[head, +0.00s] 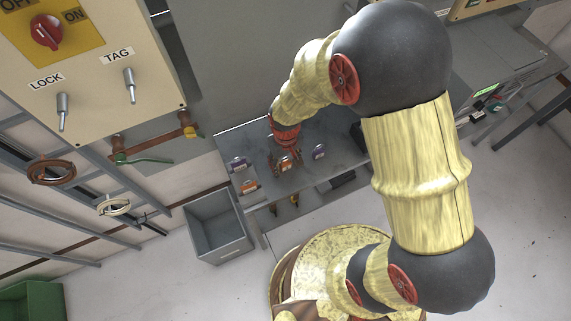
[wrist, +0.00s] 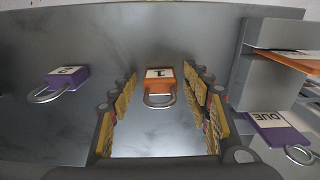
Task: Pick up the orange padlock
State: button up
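The orange padlock (wrist: 160,76) has a white label marked "1" and a silver shackle. In the wrist view it lies between the two fingers of my gripper (wrist: 163,106), with visible space on each side. My gripper is open and holds nothing. In the head view, my gripper (head: 285,154) is low over the grey table, with the orange padlock (head: 285,163) at its fingers. The fingers partly cover it there.
A purple padlock (wrist: 66,78) lies to the left on the grey table (wrist: 110,40). Another purple padlock (wrist: 278,129) and an orange labelled item (wrist: 288,60) are at right, by a grey raised block (wrist: 272,85). A grey bin (head: 217,228) stands beside the table.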

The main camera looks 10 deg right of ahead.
jog(key=c, duration=1.1)
